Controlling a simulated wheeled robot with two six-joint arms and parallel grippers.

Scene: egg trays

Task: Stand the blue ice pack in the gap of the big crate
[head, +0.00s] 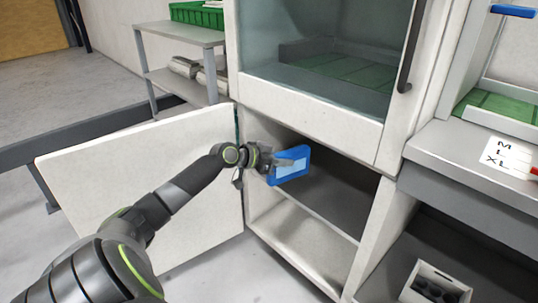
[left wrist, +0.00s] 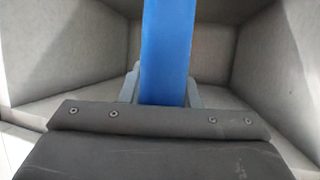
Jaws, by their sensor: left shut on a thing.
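The blue ice pack (head: 291,166) has a blue rim and a lighter blue face in the head view. My left gripper (head: 284,163) is shut on it and holds it at the opening of the low cupboard, in front of its dark inside. In the left wrist view the ice pack (left wrist: 167,50) stands edge-on between the two fingers of my left gripper (left wrist: 163,90). The cupboard's pale inner walls surround it there. I cannot make out the big crate or its gap in either view. My right gripper is not in view.
The cupboard door (head: 150,185) stands open to the left. The cupboard floor (head: 305,235) looks bare where it shows. A glass-fronted cabinet (head: 320,60) is above. A shelf rack (head: 180,40) holds a green crate (head: 196,14). A small white box (head: 436,284) sits at lower right.

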